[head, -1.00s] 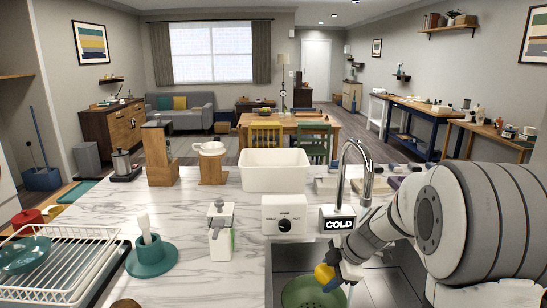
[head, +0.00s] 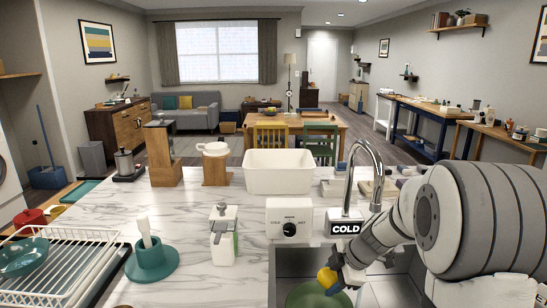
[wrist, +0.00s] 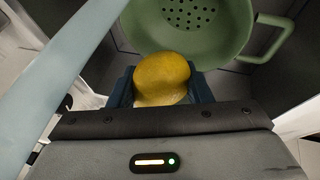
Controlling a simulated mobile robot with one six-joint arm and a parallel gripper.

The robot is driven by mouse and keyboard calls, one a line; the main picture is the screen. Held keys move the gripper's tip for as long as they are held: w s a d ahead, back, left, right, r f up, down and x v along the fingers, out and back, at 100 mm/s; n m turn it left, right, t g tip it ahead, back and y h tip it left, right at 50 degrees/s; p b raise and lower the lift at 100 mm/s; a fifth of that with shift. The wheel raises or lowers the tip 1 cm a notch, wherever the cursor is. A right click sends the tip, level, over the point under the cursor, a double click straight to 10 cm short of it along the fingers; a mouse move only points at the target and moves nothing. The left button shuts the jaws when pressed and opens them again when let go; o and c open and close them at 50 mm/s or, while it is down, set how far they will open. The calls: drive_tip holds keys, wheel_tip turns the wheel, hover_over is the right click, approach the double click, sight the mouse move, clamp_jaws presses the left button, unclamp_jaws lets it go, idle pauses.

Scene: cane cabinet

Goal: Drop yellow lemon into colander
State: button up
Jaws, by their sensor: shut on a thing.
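The yellow lemon (head: 326,277) is held between the fingers of my gripper (head: 336,280), which is shut on it. In the wrist view the lemon (wrist: 162,78) sits between the two dark blue fingers of my gripper (wrist: 160,88). The green colander (head: 304,295) stands in the sink, partly cut off by the lower frame edge. In the wrist view the colander (wrist: 215,45) shows its holes and one handle, just beyond the lemon. The lemon overlaps its near rim there; I cannot tell the height between them.
The steel sink (head: 285,262) surrounds the colander. A curved faucet (head: 379,175) with a COLD sign (head: 346,227) rises behind it, close to my arm. A soap dispenser (head: 223,240), a white basin (head: 280,172) and a dish rack (head: 75,270) stand on the marble counter.

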drive_tip(key=shift+f+b, duration=0.5)
drive_tip(key=shift+f, duration=1.45)
drive_tip(key=o, duration=1.1)
drive_tip(key=v, duration=0.8)
drive_tip(key=shift+b, duration=0.35)
drive_tip(key=s+a+m+h, duration=0.1)
drive_tip(key=s+m, duration=0.5)
drive_tip(key=s, duration=0.1)
drive_tip(key=s+a+r+m+h, duration=0.1)
drive_tip(key=s+m+h, duration=0.1)
drive_tip(key=s+m, duration=0.4)
drive_tip(key=s+a+r+m+h, duration=0.1)
drive_tip(key=s+m, duration=0.5)
drive_tip(key=s, duration=0.2)
drive_tip(key=shift+a+r+g+h, duration=0.1)
drive_tip(key=shift+r+g+h, duration=0.15)
drive_tip(key=shift+g+h, duration=0.05)
drive_tip(key=shift+s+m, duration=0.3)
drive_tip(key=shift+m, duration=0.3)
